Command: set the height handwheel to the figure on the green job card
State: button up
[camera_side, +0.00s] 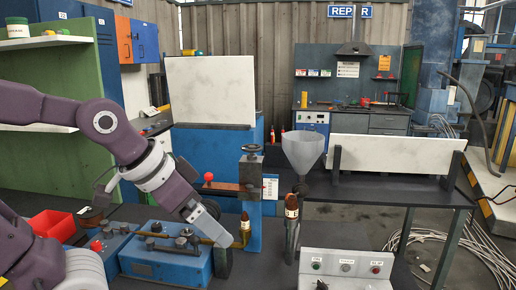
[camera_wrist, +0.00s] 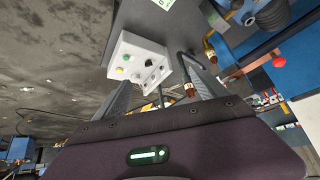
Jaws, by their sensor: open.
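A dark handwheel (camera_side: 252,149) sits on top of the upright screw column left of the grey funnel. A dark ribbed round part in the wrist view (camera_wrist: 272,15) may be this wheel; I cannot tell. A small card with a green patch (camera_wrist: 165,4) shows at the top edge of the wrist view; its figure is not readable. My gripper (camera_side: 208,222) is low over the blue machine base, below and left of the handwheel and apart from it. In the wrist view its two fingers (camera_wrist: 160,72) are spread, with nothing clearly held between them.
A grey funnel (camera_side: 304,150) stands right of the column. A red-knobbed lever (camera_side: 208,177) sticks out left of it. A control box (camera_side: 345,266) with buttons is at the front right, and a red bin (camera_side: 52,226) at the left.

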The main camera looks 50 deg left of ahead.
jog(key=w+a+t+y, duration=0.2)
jog(key=w+a, duration=0.7)
jog(key=w, duration=0.1)
jog(key=w+a+r+m+t+y, duration=0.1)
jog(key=w+a+m+y, duration=0.25)
jog(key=a, duration=0.45)
jog(key=w+a+m+t+y, duration=0.25)
jog(key=a+m, duration=0.25)
jog(key=a, duration=0.3)
jog(key=w+a+r+m+y, duration=0.15)
jog(key=a+m+y, duration=0.25)
jog(key=a, duration=0.4)
jog(key=m+t+h, duration=0.6)
jog(key=m+h, duration=0.3)
jog(key=m, duration=1.2)
send_near(258, 145)
jog(key=w, duration=0.3)
jog(key=shift+m+g+h, duration=0.25)
jog(key=shift+m+h, duration=0.05)
jog(key=shift+m, duration=0.05)
jog(key=w, duration=0.2)
jog(key=w+a, duration=0.1)
jog(key=w, duration=0.3)
jog(key=shift+a+f, duration=0.15)
jog(key=shift+a, duration=0.2)
jog(key=shift+w+a, duration=0.1)
jog(key=shift+w, duration=0.35)
